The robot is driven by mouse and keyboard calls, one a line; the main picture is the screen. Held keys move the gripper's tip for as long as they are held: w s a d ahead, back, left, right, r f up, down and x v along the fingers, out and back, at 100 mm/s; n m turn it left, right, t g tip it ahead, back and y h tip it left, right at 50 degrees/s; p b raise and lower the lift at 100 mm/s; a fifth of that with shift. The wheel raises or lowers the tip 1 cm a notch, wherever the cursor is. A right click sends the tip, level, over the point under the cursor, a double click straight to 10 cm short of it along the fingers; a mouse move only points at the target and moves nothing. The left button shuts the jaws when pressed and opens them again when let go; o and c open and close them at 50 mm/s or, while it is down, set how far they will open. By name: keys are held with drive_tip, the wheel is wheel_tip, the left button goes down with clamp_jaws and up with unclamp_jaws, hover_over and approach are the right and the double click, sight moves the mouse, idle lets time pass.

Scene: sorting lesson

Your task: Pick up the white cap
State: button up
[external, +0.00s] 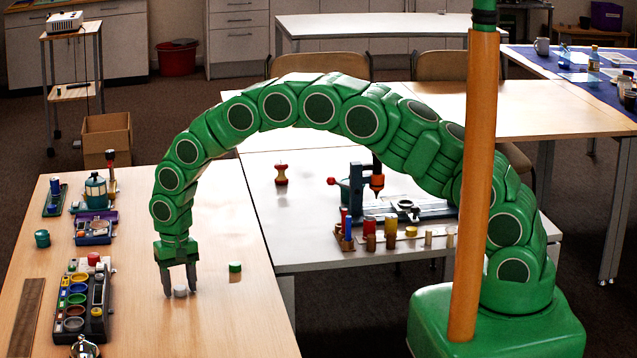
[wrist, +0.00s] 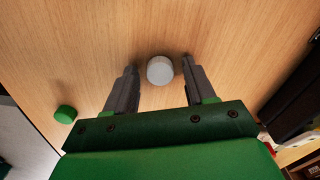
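The white cap (external: 180,291) is a small round disc on the wooden table, below and between my fingers. A green cap (external: 235,267) lies on the table to the right, and in the wrist view (wrist: 65,114) at the left.
A black sorting tray (external: 97,322) with coloured round cups stands to the left of my gripper. A teal cup (external: 42,239) and several small items stand farther back on the left. The wooden table (external: 225,325) is clear in front and to the right.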

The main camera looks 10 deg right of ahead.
clamp_jaws()
idle(0.3)
